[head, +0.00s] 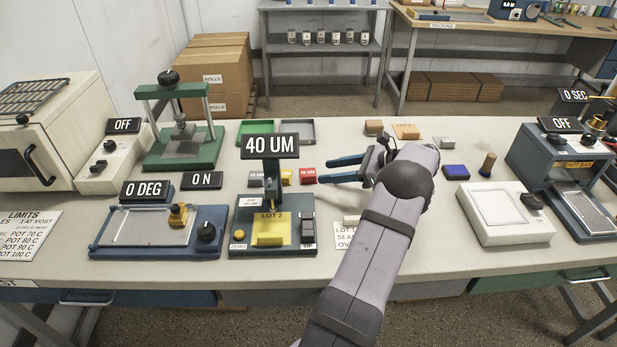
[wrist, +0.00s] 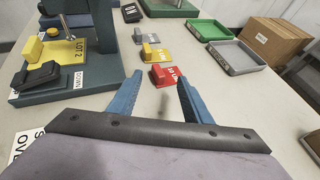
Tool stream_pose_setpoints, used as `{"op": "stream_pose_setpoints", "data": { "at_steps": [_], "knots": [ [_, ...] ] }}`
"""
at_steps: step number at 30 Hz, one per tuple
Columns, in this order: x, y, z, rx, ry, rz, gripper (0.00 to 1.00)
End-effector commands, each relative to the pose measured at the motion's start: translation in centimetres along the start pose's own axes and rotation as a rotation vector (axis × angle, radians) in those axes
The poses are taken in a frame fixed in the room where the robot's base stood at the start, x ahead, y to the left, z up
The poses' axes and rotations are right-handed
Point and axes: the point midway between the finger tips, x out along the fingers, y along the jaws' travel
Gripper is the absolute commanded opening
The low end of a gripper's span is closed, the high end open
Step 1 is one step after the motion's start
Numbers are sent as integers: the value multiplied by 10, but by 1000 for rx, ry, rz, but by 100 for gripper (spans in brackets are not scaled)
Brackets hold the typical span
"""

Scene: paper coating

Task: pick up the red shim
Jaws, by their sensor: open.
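The red shim (head: 308,175) lies on the bench just right of the thickness gauge in the head view. In the wrist view the red shim (wrist: 163,75) is a small red block with a white label, ahead of my fingertips and between their lines. My gripper (head: 332,170) is open, its two blue fingers pointing left toward the shim. In the wrist view my gripper (wrist: 160,82) has nothing between its fingers. The shim's front looks close to the fingertips; whether they overlap it in height I cannot tell.
A yellow shim (wrist: 154,54) and a grey shim (wrist: 148,38) lie in a row beyond the red one. The gauge (head: 272,240) with its 40 UM display stands close by. Green (head: 256,127) and grey (head: 311,130) trays lie behind.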

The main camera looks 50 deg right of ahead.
Motion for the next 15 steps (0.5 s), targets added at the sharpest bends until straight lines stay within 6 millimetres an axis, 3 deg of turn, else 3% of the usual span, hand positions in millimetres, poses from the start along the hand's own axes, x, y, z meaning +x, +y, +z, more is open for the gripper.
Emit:
{"op": "stream_pose_setpoints", "data": {
  "at_steps": [15],
  "knots": [
    [31,3,2,0,2,5,45]
  ]
}}
